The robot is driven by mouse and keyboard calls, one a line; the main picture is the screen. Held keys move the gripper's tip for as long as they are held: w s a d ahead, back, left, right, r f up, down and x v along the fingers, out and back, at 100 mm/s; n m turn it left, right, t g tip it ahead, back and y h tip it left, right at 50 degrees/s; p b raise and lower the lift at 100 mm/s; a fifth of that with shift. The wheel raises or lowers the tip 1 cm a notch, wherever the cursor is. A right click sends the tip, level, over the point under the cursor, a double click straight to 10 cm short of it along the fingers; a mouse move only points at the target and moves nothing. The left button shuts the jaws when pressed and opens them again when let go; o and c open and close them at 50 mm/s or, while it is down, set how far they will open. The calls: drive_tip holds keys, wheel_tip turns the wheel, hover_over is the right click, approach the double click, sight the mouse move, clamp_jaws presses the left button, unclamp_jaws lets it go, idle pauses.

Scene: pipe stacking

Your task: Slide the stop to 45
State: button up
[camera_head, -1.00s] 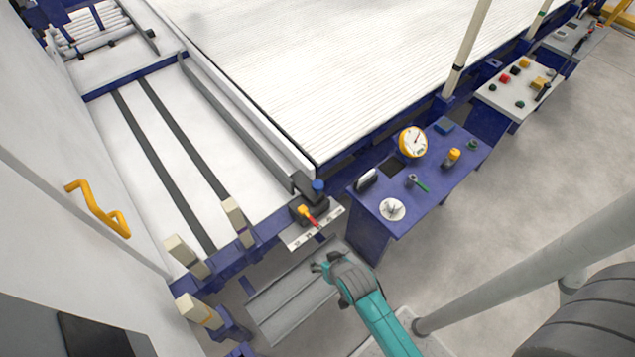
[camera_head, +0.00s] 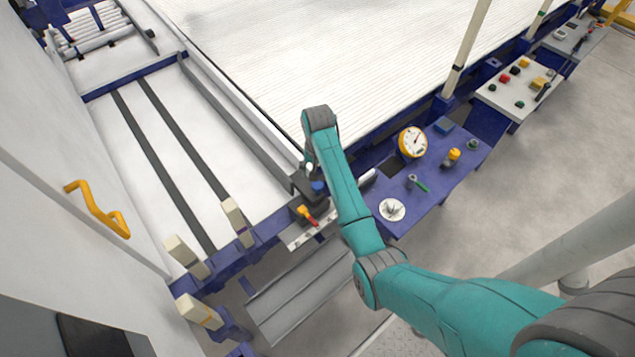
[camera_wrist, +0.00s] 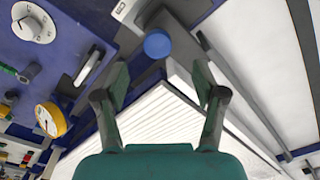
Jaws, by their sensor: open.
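The stop (camera_head: 297,182) is a dark block at the near end of the long grey rail. It carries a round blue knob (camera_head: 318,187), also seen in the wrist view (camera_wrist: 158,44). A small yellow and red lever (camera_head: 307,214) sits in front of it, by a pale scale plate (camera_head: 298,238); its numbers are too small or covered to read now. My gripper (camera_wrist: 160,78) is open and empty. In the wrist view the knob lies just beyond the gap between the fingertips, roughly centred. In the head view my arm hides part of the stop's right side and the fingers.
A blue bench (camera_head: 432,195) with a yellow gauge (camera_head: 413,142), a white dial (camera_head: 392,209) and small tools stands to the right, partly behind my arm. A bed of white pipes (camera_head: 330,60) lies behind. Beige posts (camera_head: 237,222) stand at the left.

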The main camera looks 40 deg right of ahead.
sight(318, 184)
drive_tip(key=shift+g, duration=0.3)
drive_tip(key=f, duration=0.5)
drive_tip(key=w+d+f, duration=0.1)
drive_tip(key=f, duration=0.2)
drive_tip(key=shift+d+f, duration=0.1)
drive_tip(key=shift+f, duration=0.15)
clamp_jaws()
drive_tip(key=shift+d, duration=0.1)
